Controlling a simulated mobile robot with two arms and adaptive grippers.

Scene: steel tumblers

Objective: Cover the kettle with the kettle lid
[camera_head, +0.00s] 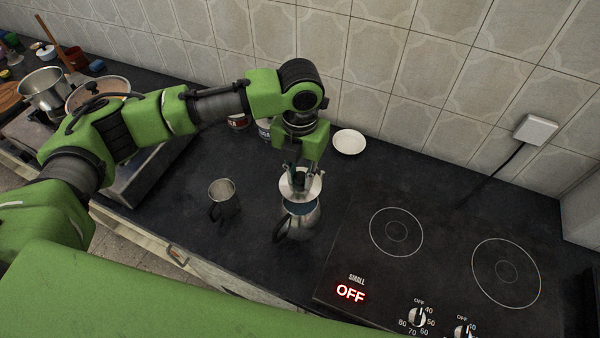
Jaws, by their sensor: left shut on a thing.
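The kettle (303,224) is a steel pot with a dark handle on its left side. It stands upright on the dark counter, left of the cooktop. Part of its open top shows bluish. The kettle lid (312,188) is a pale, round metal disc just above and behind the kettle's opening in the view. My left gripper (299,180) points down and is shut on the lid, at its top middle. The lid hides the far part of the opening. It looks apart from the kettle, but the exact gap is hard to tell. My right gripper is out of view.
A steel cup (223,200) stands left of the kettle. A white saucer (348,142) lies behind, near the tiled wall. The cooktop (440,250) is at the right, its display reading OFF. Cans (238,122) stand behind my left arm. Pots (45,90) are at far left.

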